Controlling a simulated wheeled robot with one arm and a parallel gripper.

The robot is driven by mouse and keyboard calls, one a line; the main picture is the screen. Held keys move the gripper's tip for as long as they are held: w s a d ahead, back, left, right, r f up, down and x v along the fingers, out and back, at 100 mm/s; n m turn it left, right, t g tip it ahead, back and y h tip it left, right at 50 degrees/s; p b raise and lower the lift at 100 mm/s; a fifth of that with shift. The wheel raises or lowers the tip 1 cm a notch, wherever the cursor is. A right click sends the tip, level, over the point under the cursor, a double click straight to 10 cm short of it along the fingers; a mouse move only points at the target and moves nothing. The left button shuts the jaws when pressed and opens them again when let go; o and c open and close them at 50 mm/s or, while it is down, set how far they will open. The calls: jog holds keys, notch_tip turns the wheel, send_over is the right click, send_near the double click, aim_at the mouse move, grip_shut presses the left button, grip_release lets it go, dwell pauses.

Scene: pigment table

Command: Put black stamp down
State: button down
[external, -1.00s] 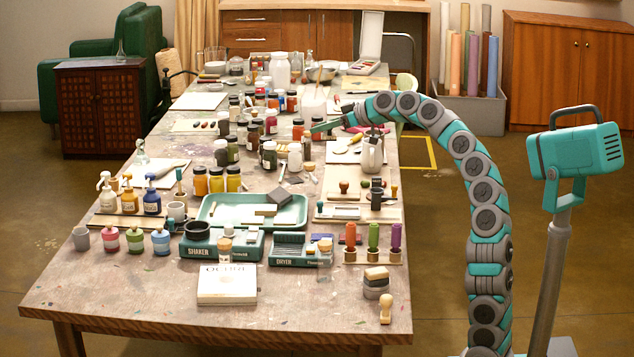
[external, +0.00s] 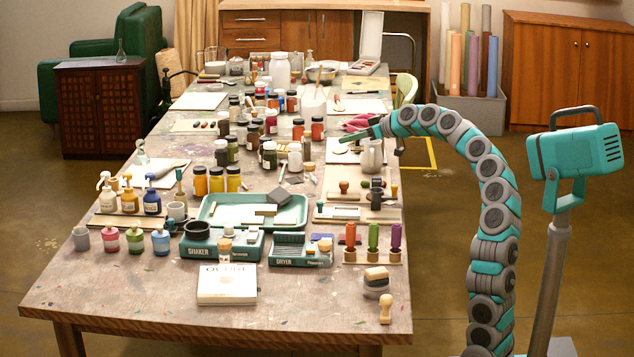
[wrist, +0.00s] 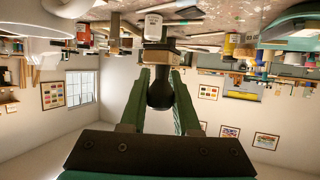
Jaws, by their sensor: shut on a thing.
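My gripper (external: 345,138) is above the right side of the table, near the metal pot, with its fingers pointing left. In the wrist view, which looks upside down, my gripper (wrist: 158,85) is shut on the black stamp (wrist: 158,93). The stamp's dark rounded handle sits between the green fingers, and its wider block base extends beyond the fingertips. In the external view the held stamp is too small or hidden to make out.
The metal pot (external: 372,156) stands just below my gripper in the picture. Several jars (external: 268,155) crowd the table's middle. A board with small stamps (external: 357,212) and a green tray (external: 290,214) lie nearer. Bare table (external: 120,285) shows at the front left.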

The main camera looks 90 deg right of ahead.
jog(key=shift+f, duration=5.2)
jog(key=shift+f, duration=0.2)
jog(key=c, duration=0.6)
grip_release()
jog(key=shift+c, duration=0.2)
jog(key=shift+r, duration=0.15)
jog(key=shift+s+r, duration=0.1)
jog(key=shift+r, duration=0.05)
jog(key=b+v, duration=0.1)
jog(key=v, duration=1)
jog(key=shift+o, duration=0.4)
jog(key=shift+s+a, duration=0.2)
jog(key=shift+s, duration=0.1)
